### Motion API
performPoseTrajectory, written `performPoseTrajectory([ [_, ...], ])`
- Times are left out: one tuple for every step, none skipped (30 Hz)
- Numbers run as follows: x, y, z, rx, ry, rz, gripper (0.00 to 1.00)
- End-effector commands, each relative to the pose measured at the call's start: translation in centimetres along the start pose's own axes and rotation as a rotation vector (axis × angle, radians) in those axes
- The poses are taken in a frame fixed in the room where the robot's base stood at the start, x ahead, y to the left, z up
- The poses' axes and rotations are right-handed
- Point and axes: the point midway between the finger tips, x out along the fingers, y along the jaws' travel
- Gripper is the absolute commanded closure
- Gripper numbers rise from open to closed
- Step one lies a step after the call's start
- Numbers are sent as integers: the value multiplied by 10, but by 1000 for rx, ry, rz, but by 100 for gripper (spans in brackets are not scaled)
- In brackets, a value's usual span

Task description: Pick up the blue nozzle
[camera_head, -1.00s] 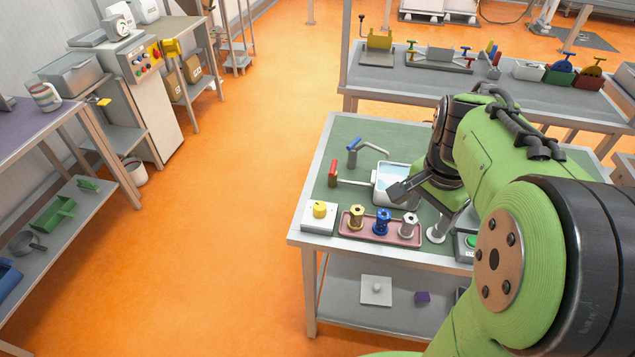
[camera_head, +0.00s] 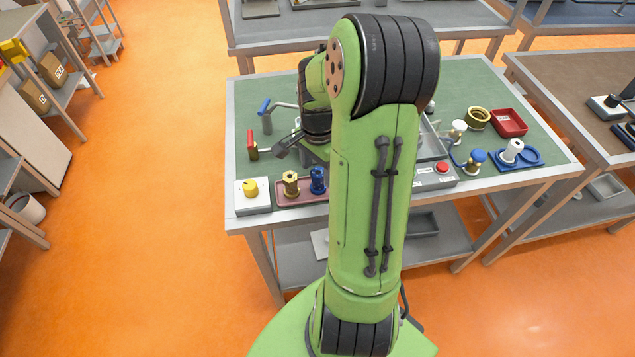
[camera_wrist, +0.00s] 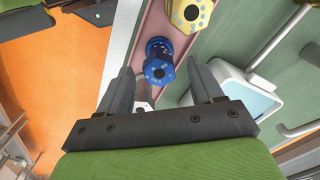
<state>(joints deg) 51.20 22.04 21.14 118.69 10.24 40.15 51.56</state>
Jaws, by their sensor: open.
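The blue nozzle (camera_head: 318,180) stands in the pink tray (camera_head: 291,197), to the right of the yellow nozzle (camera_head: 291,183), and my arm partly covers the tray. In the wrist view the blue nozzle (camera_wrist: 158,62) shows its hexagonal end just ahead of the fingertips, about midway between them. My gripper (camera_wrist: 165,78) is open and empty, with a finger on either side. In the head view only a dark part of my gripper (camera_head: 287,145) shows, behind the nozzles. A pale nozzle (camera_wrist: 143,94) shows between the fingers, partly hidden.
The yellow nozzle (camera_wrist: 189,12) lies just beyond the blue one in the wrist view. A white basin (camera_wrist: 245,90) is to the right. A white block with a yellow knob (camera_head: 251,189) stands left of the tray. A red-handled valve (camera_head: 252,146) is behind it.

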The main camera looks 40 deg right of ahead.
Motion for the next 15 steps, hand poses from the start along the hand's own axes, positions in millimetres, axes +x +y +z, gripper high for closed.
performPoseTrajectory([
  [14,1,0,-1,-4,3,34],
  [20,2,0,0,-5,4,34],
  [27,2,0,0,-4,3,34],
  [31,2,0,-1,-4,3,34],
  [34,2,0,-1,-3,2,34],
  [37,2,0,-1,-2,1,34],
  [38,1,0,-1,-2,1,34],
  [38,1,0,-1,-1,0,34],
  [38,1,0,-1,0,-1,34],
  [38,1,0,-1,0,-1,34],
  [38,1,0,-1,0,-1,34],
  [37,1,0,-1,0,-1,34],
  [37,1,0,-1,0,0,36],
  [37,1,0,-1,0,-1,40],
  [37,1,0,-1,0,0,46],
])
